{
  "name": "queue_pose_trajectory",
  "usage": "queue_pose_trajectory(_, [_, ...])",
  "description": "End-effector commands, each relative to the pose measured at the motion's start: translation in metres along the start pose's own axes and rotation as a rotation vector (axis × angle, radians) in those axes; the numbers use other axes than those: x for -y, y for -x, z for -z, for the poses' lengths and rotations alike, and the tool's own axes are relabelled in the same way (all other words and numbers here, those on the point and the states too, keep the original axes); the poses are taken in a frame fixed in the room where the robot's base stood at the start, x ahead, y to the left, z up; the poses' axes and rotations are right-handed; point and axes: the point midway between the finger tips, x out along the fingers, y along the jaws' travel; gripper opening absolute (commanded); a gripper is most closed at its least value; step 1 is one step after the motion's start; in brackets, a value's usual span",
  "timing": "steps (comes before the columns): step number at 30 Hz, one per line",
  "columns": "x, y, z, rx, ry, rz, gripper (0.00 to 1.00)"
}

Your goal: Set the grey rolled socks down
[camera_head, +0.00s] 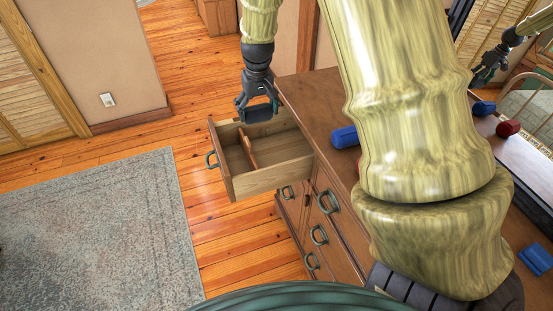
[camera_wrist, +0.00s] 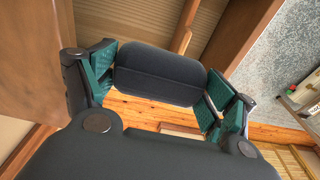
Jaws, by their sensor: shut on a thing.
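The grey rolled socks (camera_wrist: 158,72) are a dark, rounded roll in the middle of the wrist view. My gripper (camera_wrist: 160,85) is shut on them, with a teal finger pad at each end of the roll. In the head view, my gripper (camera_head: 258,106) points down with the dark roll (camera_head: 260,113) over the back part of an open drawer (camera_head: 282,176). The drawer is wooden, with a lengthwise divider (camera_head: 246,148) inside. No other thing shows in it, though my gripper hides part of its back. I cannot tell the roll's exact height above the drawer floor.
The drawer belongs to a brown dresser (camera_head: 305,95). A blue item (camera_head: 344,137) lies on the dresser top, and a red item is mostly hidden by my arm. A mirror at the right shows reflections. A rug (camera_head: 95,235) and open wooden floor (camera_head: 195,100) lie left of the drawer.

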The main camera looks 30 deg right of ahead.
Motion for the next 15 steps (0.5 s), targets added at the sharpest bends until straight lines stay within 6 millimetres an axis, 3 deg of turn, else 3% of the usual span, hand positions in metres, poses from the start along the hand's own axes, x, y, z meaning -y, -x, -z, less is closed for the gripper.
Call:
queue_pose_trajectory(3, [-0.03,-0.013,0.001,0.004,0.005,-0.003,0.61])
queue_pose_trajectory(6, [-0.042,-0.018,0.0,0.005,0.011,-0.005,0.61])
queue_pose_trajectory(11, [-0.047,-0.032,-0.002,0.009,0.013,-0.006,0.61])
queue_pose_trajectory(15, [-0.048,-0.054,-0.005,0.01,0.011,-0.006,0.61])
